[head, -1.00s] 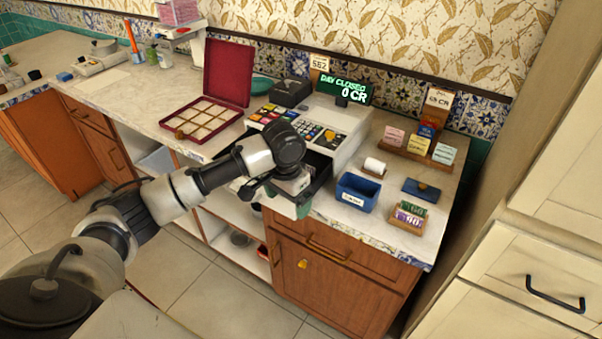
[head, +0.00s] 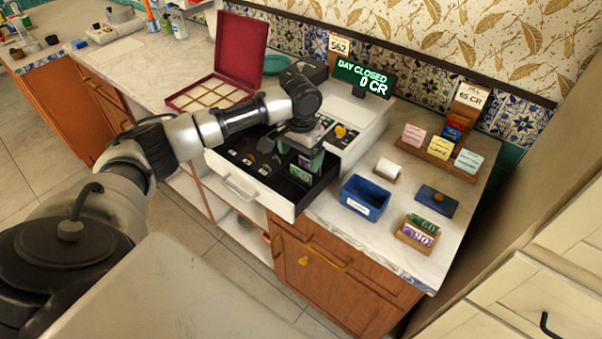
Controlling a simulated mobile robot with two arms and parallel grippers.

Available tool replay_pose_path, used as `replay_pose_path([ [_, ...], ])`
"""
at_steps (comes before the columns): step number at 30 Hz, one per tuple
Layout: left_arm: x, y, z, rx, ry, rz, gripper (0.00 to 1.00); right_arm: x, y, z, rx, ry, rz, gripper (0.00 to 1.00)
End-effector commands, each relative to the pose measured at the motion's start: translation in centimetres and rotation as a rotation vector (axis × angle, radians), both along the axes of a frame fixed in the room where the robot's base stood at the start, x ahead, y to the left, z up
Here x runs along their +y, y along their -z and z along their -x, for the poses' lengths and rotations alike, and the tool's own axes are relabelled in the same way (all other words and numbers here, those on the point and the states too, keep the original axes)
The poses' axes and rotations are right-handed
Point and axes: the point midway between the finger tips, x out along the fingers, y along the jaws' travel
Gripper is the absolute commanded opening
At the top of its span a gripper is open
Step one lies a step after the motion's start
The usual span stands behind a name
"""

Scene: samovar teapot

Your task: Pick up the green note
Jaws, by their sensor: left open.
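The cash register drawer (head: 262,196) stands open, with a white front and a black inside split into compartments. Green notes (head: 301,173) lie in its right part, partly hidden by my gripper. My left gripper (head: 308,155) is open and points down over these notes. Whether its fingers touch them I cannot tell. Another green note (head: 425,223) stands in a small wooden holder (head: 408,239) on the counter at right, behind a purple note (head: 417,235). My right gripper is not in view.
The register (head: 362,130) has a screen reading "DAY CLOSED 0 CR". A blue bin (head: 364,199), a paper roll (head: 388,168), a dark blue pad (head: 437,200) and a card rack (head: 437,152) stand on the counter. An open red box (head: 241,50) is behind my arm.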

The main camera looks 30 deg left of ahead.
Motion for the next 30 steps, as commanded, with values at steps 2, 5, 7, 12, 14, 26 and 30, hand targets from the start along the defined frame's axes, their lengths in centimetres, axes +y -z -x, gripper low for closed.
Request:
replay_pose_path([
  [2,-0.1,0.5,0.0,0.000,0.001,0.001,0.87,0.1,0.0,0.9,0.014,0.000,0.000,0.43],
  [5,-0.1,1.3,0.2,0.002,0.001,0.001,0.87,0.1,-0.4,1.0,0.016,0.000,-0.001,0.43],
  [7,-0.2,2.2,0.5,0.003,0.001,0.000,0.87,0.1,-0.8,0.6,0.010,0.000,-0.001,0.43],
  [12,-0.3,4.8,0.7,0.001,0.000,0.000,0.87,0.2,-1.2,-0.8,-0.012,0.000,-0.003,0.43],
  [14,-0.3,5.3,0.7,0.000,0.000,0.000,0.87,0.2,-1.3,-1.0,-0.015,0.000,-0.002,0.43],
  [26,-0.3,5.7,0.7,-0.001,0.001,0.000,0.69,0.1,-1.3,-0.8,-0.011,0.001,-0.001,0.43],
  [30,-0.3,5.7,0.7,-0.001,0.001,0.000,0.52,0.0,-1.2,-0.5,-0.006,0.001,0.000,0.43],
])
